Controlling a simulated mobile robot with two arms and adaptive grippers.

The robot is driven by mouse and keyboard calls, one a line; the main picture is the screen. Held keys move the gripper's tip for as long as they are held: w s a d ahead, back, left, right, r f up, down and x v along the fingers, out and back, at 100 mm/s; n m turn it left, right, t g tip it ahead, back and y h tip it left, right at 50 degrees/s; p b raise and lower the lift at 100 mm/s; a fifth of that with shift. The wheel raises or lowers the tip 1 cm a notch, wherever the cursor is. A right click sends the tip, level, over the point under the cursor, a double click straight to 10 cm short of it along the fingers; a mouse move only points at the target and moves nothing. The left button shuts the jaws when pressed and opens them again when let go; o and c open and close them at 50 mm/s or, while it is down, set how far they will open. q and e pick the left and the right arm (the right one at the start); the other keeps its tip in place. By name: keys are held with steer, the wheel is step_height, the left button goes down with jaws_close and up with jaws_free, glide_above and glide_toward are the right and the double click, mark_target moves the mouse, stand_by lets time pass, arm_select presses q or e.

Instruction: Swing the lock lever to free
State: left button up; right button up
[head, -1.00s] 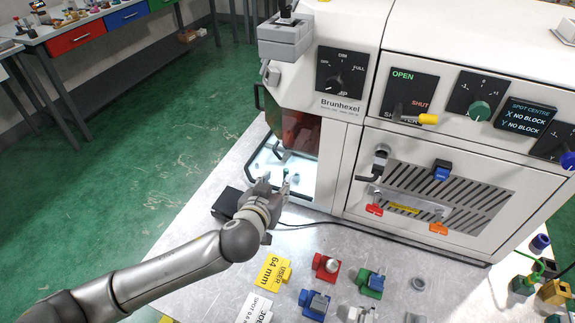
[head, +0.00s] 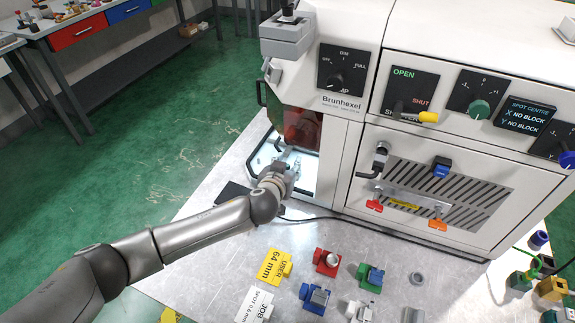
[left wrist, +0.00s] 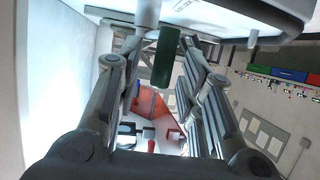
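My left gripper (head: 284,168) reaches into the lit opening at the lower left of the white machine (head: 340,150). In the left wrist view my left gripper (left wrist: 160,65) has its fingers spread apart. A dark green cylindrical handle (left wrist: 165,58) on a pale metal stem shows between the fingers, with gaps visible beside it. I cannot tell whether this handle is the lock lever. A small red upright piece (left wrist: 151,146) shows lower down, beyond the gripper. In the head view the gripper and arm hide part of the opening. My right gripper is not in view.
A dark flat box (head: 232,194) lies beside my left forearm, with a black cable (head: 320,219) along the machine's foot. Coloured blocks, including a red one (head: 326,262), and a yellow card (head: 274,267) lie on the metal table in front. The amber window (head: 303,127) hangs above the opening.

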arm_select(q)
steer(key=shift+c, duration=0.4)
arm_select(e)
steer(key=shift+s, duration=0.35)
arm_select(q)
jaws_close()
